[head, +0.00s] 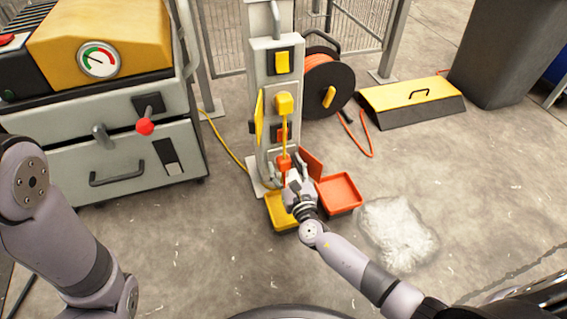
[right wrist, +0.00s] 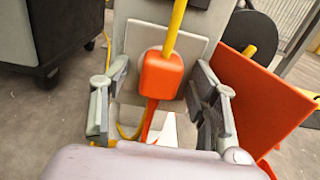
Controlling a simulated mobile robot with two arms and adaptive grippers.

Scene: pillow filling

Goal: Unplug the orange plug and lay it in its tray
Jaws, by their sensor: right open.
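The orange plug (head: 284,162) sits low on the front of the grey power post (head: 263,80). In the right wrist view the orange plug (right wrist: 162,75) lies between my two right fingers, with an orange cable hanging below it. My right gripper (head: 290,176) is open around the plug, and gaps show on both sides. The orange tray (head: 353,205) is at the post's foot, to the right of my right gripper. My left arm shows at the left, but its gripper is out of view.
A yellow plug (head: 285,104) sits higher on the post; its yellow cable hangs down to just above the orange plug. A yellow tray (head: 276,224) is left of the orange one. A cable reel (head: 345,75) and a white fluffy pile (head: 398,232) are to the right.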

